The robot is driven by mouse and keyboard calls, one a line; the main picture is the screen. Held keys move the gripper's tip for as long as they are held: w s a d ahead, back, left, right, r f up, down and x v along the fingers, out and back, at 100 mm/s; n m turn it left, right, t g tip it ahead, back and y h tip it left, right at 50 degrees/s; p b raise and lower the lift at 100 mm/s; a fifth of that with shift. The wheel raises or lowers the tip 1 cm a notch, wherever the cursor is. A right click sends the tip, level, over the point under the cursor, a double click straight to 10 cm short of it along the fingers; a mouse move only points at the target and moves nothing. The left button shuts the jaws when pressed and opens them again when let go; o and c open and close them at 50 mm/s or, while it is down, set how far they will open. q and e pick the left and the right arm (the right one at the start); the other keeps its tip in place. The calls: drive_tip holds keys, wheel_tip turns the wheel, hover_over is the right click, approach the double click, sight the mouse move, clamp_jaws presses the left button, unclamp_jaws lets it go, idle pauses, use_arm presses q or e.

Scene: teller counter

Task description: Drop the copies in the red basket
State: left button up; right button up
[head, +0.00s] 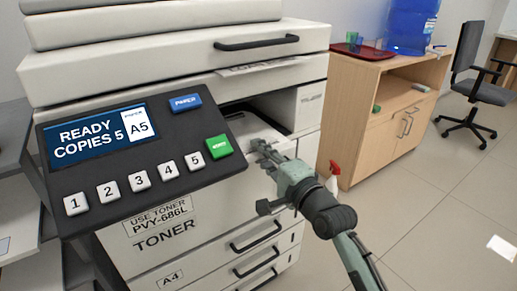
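The copier's output slot (256,114) is open right of its control panel. A pale surface shows inside it, but I cannot tell whether it is the copies or the tray. My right gripper (262,149) reaches from the lower right to the front of this slot. Its fingers are small and partly merge with the copier behind them, so I cannot tell whether they are open or shut, or hold paper. A white sheet (502,248) lies on the floor at the far right. No red basket shows. My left gripper is not in view.
The copier panel (130,160) reads "READY COPIES 5" and "A5", with number keys and a green button (218,147). A wooden cabinet (352,110) bears a red tray (375,53) and a blue water jug (410,25). An office chair (475,85) stands behind. The right floor is mostly free.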

drive_tip(key=shift+c, duration=0.4)
clamp_jaws()
wheel_tip(320, 180, up, 3)
drive_tip(key=p, duration=0.3)
drive_tip(key=shift+f, duration=0.25)
drive_tip(key=s+d+r, duration=0.5)
drive_tip(key=s+d, duration=0.2)
drive_tip(key=s, duration=0.4)
drive_tip(key=shift+s+d, duration=0.35)
drive_tip(key=shift+d, duration=0.05)
